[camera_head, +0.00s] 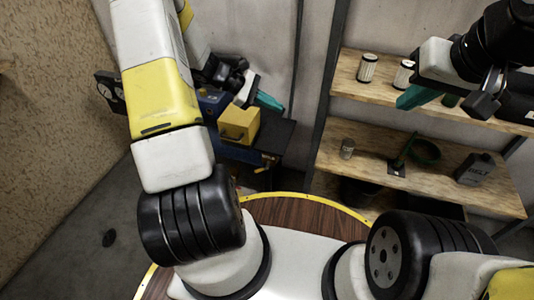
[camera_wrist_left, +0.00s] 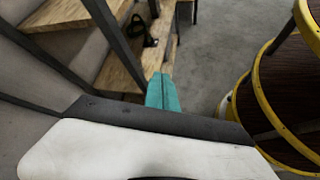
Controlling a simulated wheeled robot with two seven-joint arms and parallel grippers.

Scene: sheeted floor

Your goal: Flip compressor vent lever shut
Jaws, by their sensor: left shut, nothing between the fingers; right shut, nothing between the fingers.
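The blue machine with a yellow box on top, probably the compressor (camera_head: 230,150), stands against the back wall, partly hidden behind my left arm. A small orange-yellow part (camera_head: 268,159) shows at its lower right; I cannot tell whether it is the vent lever or how it is set. My left gripper (camera_head: 267,101), with teal fingers, is shut and empty above the machine's right side. Its shut fingers also show in the left wrist view (camera_wrist_left: 161,90), without the machine. My right gripper (camera_head: 408,97) is shut and empty in front of the shelves, away from the machine.
Wooden shelves (camera_head: 440,183) on dark posts stand at the right, with cans (camera_head: 367,68), a grey canister (camera_head: 475,169) and a green coil (camera_head: 426,151). A dark shelf post (camera_head: 322,120) rises between machine and shelves. Bare floor (camera_head: 75,225) lies at the left.

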